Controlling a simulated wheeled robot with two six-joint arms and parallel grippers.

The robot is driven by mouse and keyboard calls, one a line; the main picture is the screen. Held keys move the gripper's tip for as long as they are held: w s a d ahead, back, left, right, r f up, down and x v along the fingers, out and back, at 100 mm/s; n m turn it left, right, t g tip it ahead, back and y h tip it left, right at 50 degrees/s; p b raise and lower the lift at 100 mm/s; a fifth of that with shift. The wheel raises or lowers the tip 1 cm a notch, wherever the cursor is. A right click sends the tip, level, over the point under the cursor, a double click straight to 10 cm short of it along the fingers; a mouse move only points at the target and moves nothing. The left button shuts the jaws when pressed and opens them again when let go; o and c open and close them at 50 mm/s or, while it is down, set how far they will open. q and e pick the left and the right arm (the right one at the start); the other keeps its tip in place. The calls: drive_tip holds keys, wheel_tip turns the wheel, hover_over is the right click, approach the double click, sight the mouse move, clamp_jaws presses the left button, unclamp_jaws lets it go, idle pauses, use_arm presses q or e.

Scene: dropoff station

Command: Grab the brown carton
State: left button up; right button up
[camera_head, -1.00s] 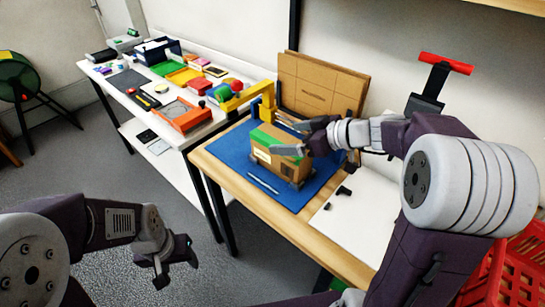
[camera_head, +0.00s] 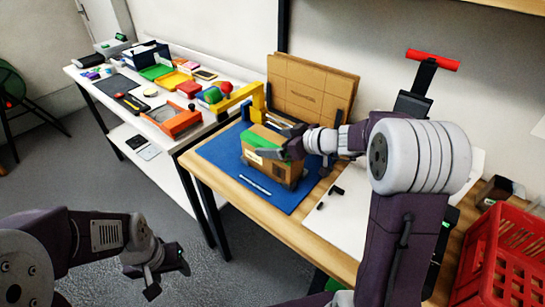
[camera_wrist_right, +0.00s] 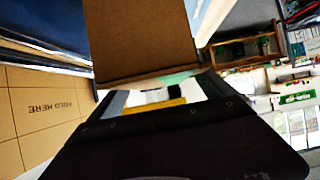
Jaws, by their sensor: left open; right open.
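The brown carton (camera_head: 264,168), with green tape on its top, sits on the blue mat (camera_head: 224,155) on the wooden-edged table. My right gripper (camera_head: 281,149) is open at the carton's upper right part, overlapping it in the head view. I cannot tell whether it touches. In the right wrist view the carton (camera_wrist_right: 140,38) fills the upper middle, just beyond the gripper. My left gripper (camera_head: 166,272) is open and empty, low over the floor, well away from the carton.
Folded cardboard sheets (camera_head: 312,88) stand behind the mat, beside a yellow tool (camera_head: 240,98). A white pen-like item (camera_head: 255,187) lies on the mat. A red crate (camera_head: 505,260) is at the right. The white table (camera_head: 110,100) at left holds trays and boxes.

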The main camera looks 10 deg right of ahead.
drive_tip(key=shift+x, duration=0.95)
drive_tip(key=shift+d, duration=0.1)
drive_tip(key=c, duration=0.4)
clamp_jaws()
drive_tip(key=shift+r, duration=0.1)
drive_tip(key=r, duration=0.4)
drive_tip(key=shift+s+d+r, duration=0.15)
drive_tip(key=shift+s+r, duration=0.1)
drive_tip(key=shift+r, duration=0.05)
drive_tip(key=s+a+v, duration=0.1)
drive_tip(key=a+v, duration=0.1)
drive_tip(key=v, duration=1)
drive_tip(key=shift+s+r, duration=0.25)
drive_tip(key=shift+s, duration=0.3)
